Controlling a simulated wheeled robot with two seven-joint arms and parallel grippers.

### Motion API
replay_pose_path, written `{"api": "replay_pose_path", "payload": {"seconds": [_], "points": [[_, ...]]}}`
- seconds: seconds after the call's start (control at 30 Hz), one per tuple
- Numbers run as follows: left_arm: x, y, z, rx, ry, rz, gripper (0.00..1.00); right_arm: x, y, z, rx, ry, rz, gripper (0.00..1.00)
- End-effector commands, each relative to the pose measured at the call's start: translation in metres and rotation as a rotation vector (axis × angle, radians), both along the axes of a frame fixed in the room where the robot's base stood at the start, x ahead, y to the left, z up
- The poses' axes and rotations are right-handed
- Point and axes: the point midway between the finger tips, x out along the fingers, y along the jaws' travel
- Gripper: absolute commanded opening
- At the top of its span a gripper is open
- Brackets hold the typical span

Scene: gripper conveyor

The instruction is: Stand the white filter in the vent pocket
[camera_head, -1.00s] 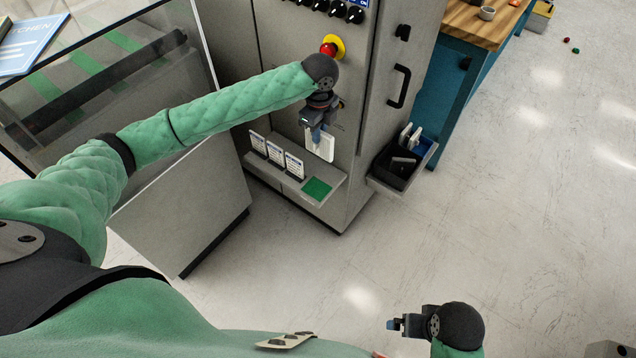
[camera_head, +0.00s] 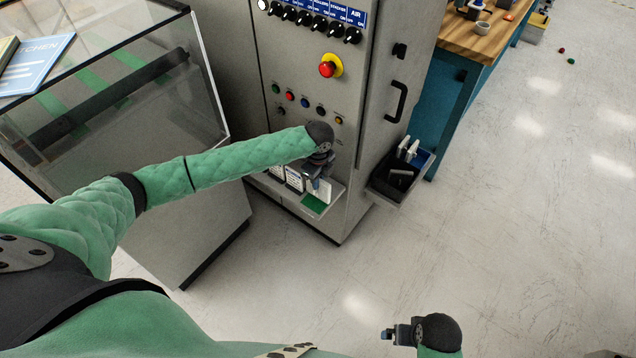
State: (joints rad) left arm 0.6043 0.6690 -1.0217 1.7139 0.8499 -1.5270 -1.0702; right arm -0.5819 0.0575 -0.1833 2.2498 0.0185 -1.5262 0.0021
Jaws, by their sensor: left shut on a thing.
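My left gripper (camera_head: 317,187) is shut on the white filter (camera_head: 322,191), a flat white piece held roughly upright. It is close in front of the grey cabinet (camera_head: 345,150), just above and behind a green square (camera_head: 314,204) on the cabinet's small shelf (camera_head: 331,203). I cannot tell whether the filter touches the shelf. No vent pocket can be made out for certain; my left arm covers part of the shelf and the cabinet face. My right gripper (camera_head: 388,335) is at the bottom, over the floor, far from the shelf; its jaw opening is unclear.
White cards (camera_head: 294,179) stand on the shelf left of the filter, partly hidden by my arm. A dark bin (camera_head: 385,186) with white pieces hangs at the cabinet's right side. A red button (camera_head: 327,69) is above. A glass-sided conveyor (camera_head: 205,100) stands left.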

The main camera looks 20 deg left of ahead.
Motion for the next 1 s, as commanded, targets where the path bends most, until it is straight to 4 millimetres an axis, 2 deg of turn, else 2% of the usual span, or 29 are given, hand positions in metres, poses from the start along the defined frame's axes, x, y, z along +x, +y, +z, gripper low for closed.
{"api": "replay_pose_path", "payload": {"seconds": [0.17,0.3,0.53,0.57,0.67,1.0], "points": [[-0.001,0.0,-0.02,0.0,0.002,0.001,0.0,0.0,0.0,-0.015,-0.003,0.004,0.001,1.0],[0.0,0.0,-0.022,-0.001,0.0,0.001,0.0,-0.001,-0.001,-0.022,-0.006,0.011,0.002,1.0],[0.0,0.0,-0.024,-0.001,0.001,0.001,0.0,0.001,-0.001,-0.017,-0.005,0.004,0.002,1.0],[0.0,0.0,-0.024,0.0,0.001,0.001,0.18,0.001,-0.001,-0.018,-0.005,0.003,0.002,1.0],[0.0,0.0,-0.024,0.0,0.001,0.001,0.36,0.002,0.0,-0.017,-0.004,0.002,0.002,1.0],[0.0,0.0,-0.021,0.0,0.0,0.001,0.36,0.003,0.001,-0.018,-0.001,0.002,0.0,1.0]]}}
